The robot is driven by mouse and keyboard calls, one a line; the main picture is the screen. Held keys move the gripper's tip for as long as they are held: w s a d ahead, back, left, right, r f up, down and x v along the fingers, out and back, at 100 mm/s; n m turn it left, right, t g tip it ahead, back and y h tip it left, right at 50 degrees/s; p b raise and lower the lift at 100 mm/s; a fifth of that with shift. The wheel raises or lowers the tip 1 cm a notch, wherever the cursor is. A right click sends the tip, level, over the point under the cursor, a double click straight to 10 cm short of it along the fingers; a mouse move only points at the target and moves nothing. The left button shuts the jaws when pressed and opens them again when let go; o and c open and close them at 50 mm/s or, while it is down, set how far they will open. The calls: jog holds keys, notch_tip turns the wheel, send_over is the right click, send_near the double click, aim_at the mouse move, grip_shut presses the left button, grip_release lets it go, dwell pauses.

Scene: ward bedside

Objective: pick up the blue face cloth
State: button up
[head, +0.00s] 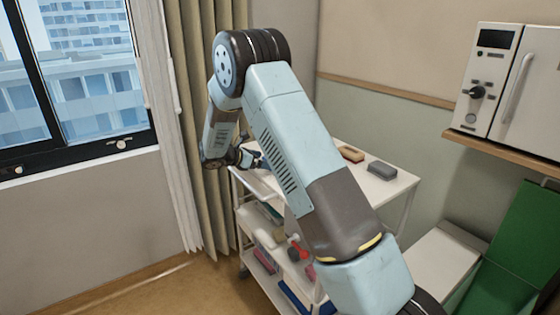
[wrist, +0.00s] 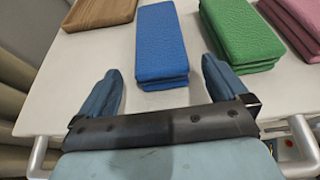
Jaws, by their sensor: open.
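The blue face cloth (wrist: 162,42) is a folded, textured stack lying flat on the white trolley top, at the upper middle of the wrist view. My gripper (wrist: 160,70) is open and empty, its two fingers spread to the left and right of the cloth's near end. The cloth lies ahead of the gripper's palm, with a gap of white surface between them. I cannot tell from the picture how high the fingers are above the surface. In the head view my gripper (head: 256,160) is small at the trolley's left end, and I cannot make out the cloth there.
A folded green cloth (wrist: 242,35) lies close to the right of the blue one, with a pink cloth (wrist: 297,22) beyond it. A brown folded item (wrist: 100,12) lies to the left. The trolley top (head: 402,182) also carries a grey block (head: 381,170). A curtain (head: 195,110) hangs close by.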

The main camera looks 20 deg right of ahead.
jog(key=x, duration=0.4)
jog(key=shift+s, duration=0.1)
jog(key=shift+r, duration=0.1)
jog(key=c, duration=1)
